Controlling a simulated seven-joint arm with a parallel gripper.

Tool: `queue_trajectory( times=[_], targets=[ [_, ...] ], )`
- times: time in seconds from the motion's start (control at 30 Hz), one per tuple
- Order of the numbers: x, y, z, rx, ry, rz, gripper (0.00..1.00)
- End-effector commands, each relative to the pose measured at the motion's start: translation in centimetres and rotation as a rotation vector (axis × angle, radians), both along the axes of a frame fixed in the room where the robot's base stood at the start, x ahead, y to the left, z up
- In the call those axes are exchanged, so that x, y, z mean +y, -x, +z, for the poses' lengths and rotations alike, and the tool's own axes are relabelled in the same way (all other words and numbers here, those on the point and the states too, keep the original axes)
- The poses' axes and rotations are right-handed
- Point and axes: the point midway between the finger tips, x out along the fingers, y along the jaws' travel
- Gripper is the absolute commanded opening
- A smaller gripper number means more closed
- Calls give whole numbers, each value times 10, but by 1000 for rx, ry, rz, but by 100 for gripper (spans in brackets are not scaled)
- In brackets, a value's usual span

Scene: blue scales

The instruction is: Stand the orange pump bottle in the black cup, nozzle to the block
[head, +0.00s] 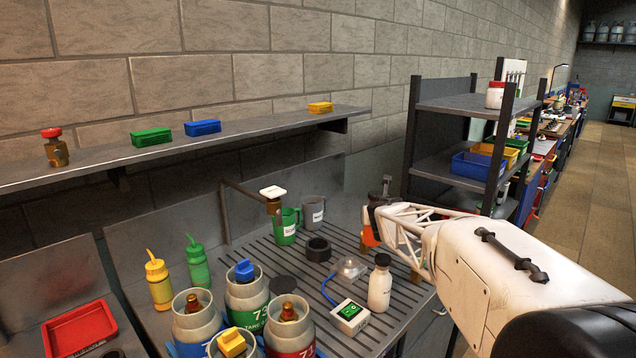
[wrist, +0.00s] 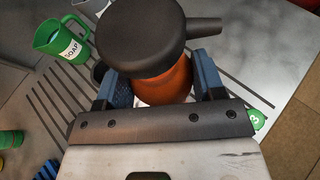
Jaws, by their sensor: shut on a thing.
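The orange pump bottle (wrist: 168,82) is upright between the two blue-grey fingers of my gripper (wrist: 160,92), which is shut on it. Its black pump head (wrist: 140,35) fills the top middle of the wrist view, with the nozzle (wrist: 205,28) pointing right. In the head view, the orange bottle (head: 368,238) shows partly behind my gripper (head: 376,222), above the right part of the slatted bench. The short, open black cup (head: 318,249) stands on the slats to its left, apart from it. I cannot tell which block is meant; green, blue (head: 203,128) and yellow ones lie on the wall shelf.
A green mug (head: 286,232) and a grey mug (head: 313,211) stand behind the cup. A white bottle (head: 380,283), a clear dome (head: 350,267) and a white-and-green box (head: 349,315) are in front. Several grey canisters (head: 246,300) crowd the front left. A dark shelf rack (head: 455,105) stands behind.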

Motion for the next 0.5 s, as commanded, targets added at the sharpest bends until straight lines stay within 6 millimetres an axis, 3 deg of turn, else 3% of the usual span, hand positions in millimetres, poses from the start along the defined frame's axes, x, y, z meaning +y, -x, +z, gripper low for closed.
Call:
queue_trajectory(
  times=[0.5],
  targets=[
    [8,5,-2,-2,-1,43,0]
  ],
)
